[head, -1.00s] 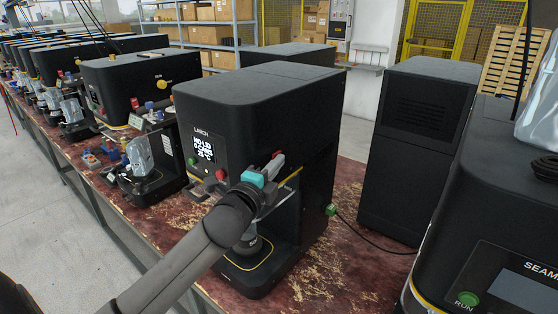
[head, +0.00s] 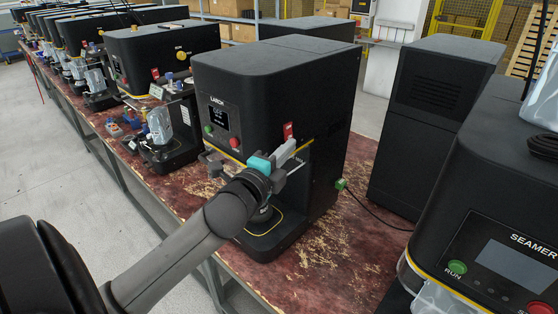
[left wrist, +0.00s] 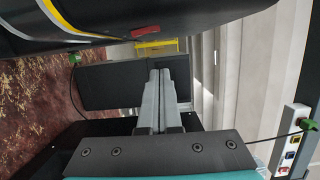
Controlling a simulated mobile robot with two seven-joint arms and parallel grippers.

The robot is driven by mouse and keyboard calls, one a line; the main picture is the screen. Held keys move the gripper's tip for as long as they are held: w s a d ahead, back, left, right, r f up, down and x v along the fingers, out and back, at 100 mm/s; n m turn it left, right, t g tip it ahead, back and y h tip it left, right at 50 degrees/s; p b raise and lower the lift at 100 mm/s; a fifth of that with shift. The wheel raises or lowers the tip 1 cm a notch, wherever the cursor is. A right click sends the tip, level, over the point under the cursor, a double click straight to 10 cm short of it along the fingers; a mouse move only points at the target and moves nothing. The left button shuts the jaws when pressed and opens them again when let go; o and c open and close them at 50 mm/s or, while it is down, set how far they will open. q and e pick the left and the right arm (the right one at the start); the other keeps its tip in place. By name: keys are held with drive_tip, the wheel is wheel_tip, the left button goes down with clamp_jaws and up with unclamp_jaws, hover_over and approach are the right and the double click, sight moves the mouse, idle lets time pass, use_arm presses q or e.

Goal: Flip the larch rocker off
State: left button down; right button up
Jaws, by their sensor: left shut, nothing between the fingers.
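The black machine labelled LARCH (head: 262,85) stands on the bench in the head view. Its front has a small display (head: 218,118), a green button (head: 208,130) and a red button (head: 235,142). A red rocker (head: 288,130) sits on its side near the lower edge, and shows in the left wrist view (left wrist: 145,31) too. Which way it is tipped is too small to tell. My left gripper (head: 288,150) is shut and empty, its fingertips just below the rocker. In the left wrist view the fingertips (left wrist: 160,73) appear apart from it. My right gripper is out of view.
A seamer (head: 490,210) with a RUN button stands at the right. A tall black cabinet (head: 430,130) stands behind, with a cable and green plug (head: 341,184) near LARCH. Similar machines (head: 160,55) line the bench at the left. Bare bench (head: 340,245) lies right of LARCH.

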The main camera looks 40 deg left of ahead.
use_arm(q)
drive_tip(key=s, duration=0.2)
drive_tip(key=s+d, duration=0.1)
drive_tip(key=s, duration=0.1)
drive_tip(key=shift+s+d+r, duration=0.1)
drive_tip(key=shift+s+r, duration=0.05)
idle(0.4)
